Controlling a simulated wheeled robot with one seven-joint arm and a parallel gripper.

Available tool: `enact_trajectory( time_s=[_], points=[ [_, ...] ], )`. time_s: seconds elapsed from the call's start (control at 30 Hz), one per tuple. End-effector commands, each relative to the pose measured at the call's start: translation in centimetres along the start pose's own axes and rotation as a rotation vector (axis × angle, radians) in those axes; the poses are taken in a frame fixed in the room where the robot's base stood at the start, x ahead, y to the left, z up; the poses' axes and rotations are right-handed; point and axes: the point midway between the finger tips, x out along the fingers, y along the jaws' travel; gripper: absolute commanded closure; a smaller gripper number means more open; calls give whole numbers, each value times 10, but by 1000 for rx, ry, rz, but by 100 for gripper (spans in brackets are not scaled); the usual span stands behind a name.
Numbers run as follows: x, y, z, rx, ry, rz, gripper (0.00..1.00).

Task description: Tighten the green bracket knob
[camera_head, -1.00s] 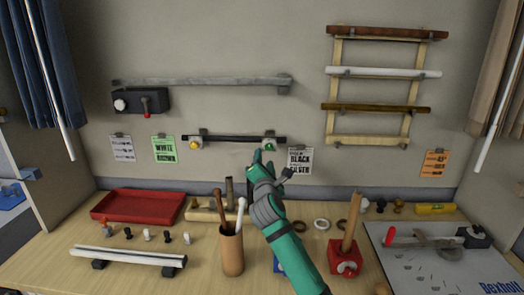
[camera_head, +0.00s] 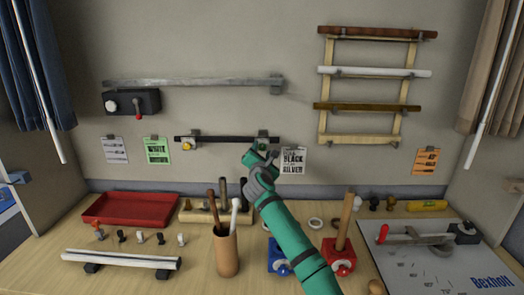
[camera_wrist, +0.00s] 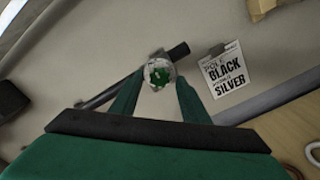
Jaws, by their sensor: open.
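The green knob (camera_head: 262,146) sits on the right bracket of a short black pole (camera_head: 222,139) on the back wall. A yellow knob (camera_head: 187,146) is on its left bracket. My gripper (camera_head: 252,155) is open, just below and slightly left of the green knob in the head view, with my forearm reaching up from the lower right. In the wrist view, the green knob (camera_wrist: 159,77) shows on a round pale face between the two green fingers, near their tips. No finger clearly touches it, and the depth between them is hard to tell.
A label card (camera_head: 293,160) reading BLACK and SILVER hangs right of the bracket. Below stand a brown cup (camera_head: 226,252) with sticks, a red tray (camera_head: 130,211) and a red block (camera_head: 338,262) with an upright rod. The wall around the knob is mostly clear.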

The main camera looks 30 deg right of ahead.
Motion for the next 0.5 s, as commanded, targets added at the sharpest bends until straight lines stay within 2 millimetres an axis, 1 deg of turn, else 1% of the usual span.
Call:
enact_trajectory(
  time_s=[0.1, 0.2, 0.5],
  points=[
    [9, 0, 0, 0, 0, -1, 58],
    [14, 0, 0, 0, 0, 0, 58],
    [16, 0, 0, 1, 0, 1, 58]
  ],
)
